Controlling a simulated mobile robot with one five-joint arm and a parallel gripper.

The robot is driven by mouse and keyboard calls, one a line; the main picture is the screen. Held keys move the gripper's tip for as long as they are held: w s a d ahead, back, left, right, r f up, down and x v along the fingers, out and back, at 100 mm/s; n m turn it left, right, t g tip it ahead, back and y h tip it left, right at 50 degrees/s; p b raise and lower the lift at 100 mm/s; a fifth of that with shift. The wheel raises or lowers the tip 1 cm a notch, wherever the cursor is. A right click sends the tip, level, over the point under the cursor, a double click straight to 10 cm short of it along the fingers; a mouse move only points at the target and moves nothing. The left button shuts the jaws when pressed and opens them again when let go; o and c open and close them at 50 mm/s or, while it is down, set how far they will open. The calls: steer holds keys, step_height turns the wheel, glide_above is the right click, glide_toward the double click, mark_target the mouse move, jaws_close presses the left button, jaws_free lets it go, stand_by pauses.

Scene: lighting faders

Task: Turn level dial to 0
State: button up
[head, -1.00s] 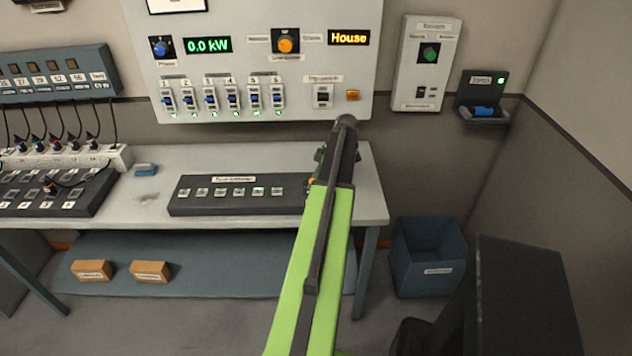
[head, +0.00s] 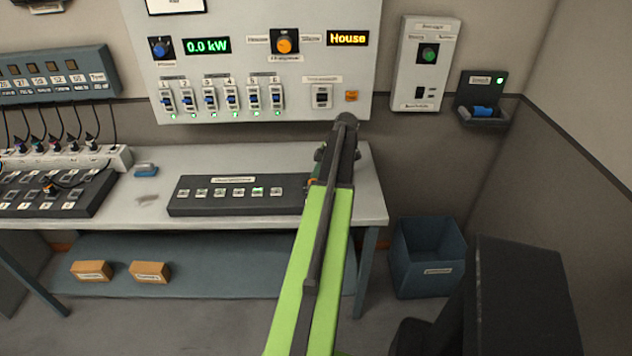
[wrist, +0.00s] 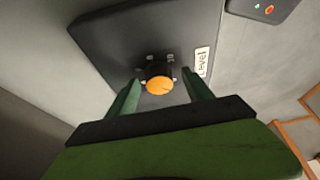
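The level dial is an orange-topped black knob (wrist: 159,84) on a dark panel (wrist: 110,40) with a "Level" label (wrist: 202,61) beside it in the wrist view. Several small marks ring the knob. My gripper (wrist: 161,79) is open, with its two green fingers on either side of the knob and a gap showing on each side. Contact with the knob cannot be made out. In the head view my own arm hides the dial and most of the gripper. The knob's pointer direction is not clear.
A white wall panel (head: 290,75) with breaker switches and displays reading "0.0 kW" (head: 207,45) and "House" (head: 348,38) stands behind the table (head: 240,155). A dark button box (head: 235,207) lies on the table left of my arm. A blue bin (head: 428,265) stands on the floor at right.

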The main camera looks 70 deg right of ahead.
steer(key=shift+w, duration=0.1)
steer(key=shift+d+r+p, duration=0.1)
steer(key=shift+r+p, duration=0.4)
steer(key=p+v, duration=1.5)
steer(key=v, duration=0.1)
steer(key=shift+s, duration=0.35)
steer(key=shift+d, duration=0.1)
steer(key=shift+w, duration=0.1)
